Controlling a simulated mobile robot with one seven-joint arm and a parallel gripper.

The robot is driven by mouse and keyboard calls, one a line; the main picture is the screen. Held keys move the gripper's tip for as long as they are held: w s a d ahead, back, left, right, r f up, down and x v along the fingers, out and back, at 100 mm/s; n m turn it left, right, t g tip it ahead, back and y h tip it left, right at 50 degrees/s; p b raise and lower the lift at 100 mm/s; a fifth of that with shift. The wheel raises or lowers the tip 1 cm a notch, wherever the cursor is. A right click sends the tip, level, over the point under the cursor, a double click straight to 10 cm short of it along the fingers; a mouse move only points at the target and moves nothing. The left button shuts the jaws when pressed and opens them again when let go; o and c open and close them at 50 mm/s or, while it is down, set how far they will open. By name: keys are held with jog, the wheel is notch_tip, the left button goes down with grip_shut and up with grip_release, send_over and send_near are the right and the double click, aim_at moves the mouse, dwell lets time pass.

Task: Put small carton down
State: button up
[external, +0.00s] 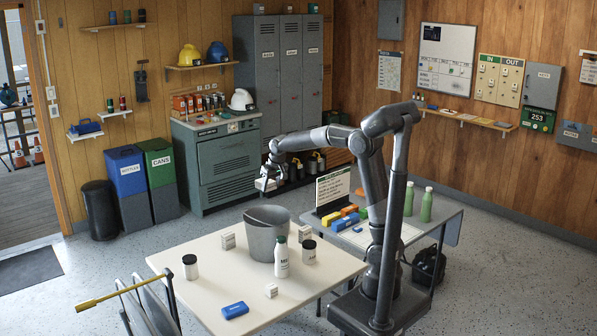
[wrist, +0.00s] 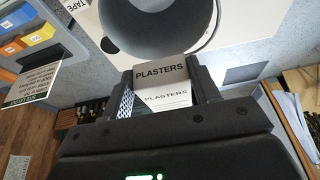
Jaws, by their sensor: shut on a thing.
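My gripper (external: 268,181) is raised above the far side of the white table (external: 205,300), above and behind the grey bucket (external: 266,236). In the wrist view my gripper (wrist: 166,88) is shut on a small white carton (wrist: 162,76) marked PLASTERS, with a finger on each side. The held carton (external: 261,184) shows small in the external view, clear of the table. The round bucket (wrist: 165,22) shows beyond the carton in the wrist view.
Other small cartons (external: 228,240) (external: 304,234) (external: 271,290), a white bottle (external: 281,258), dark-lidded jars (external: 190,268) (external: 309,253) and a blue case (external: 235,310) stand on the table. Its left part has bare room. A grey side table (external: 440,222) holds colored boxes and green bottles.

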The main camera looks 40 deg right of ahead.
notch_tip(320, 180, down, 16)
jog(key=shift+t, duration=0.3)
dwell(0.6)
jog(key=o, duration=1)
jog(key=shift+o, duration=0.2)
notch_tip(320, 180, up, 7)
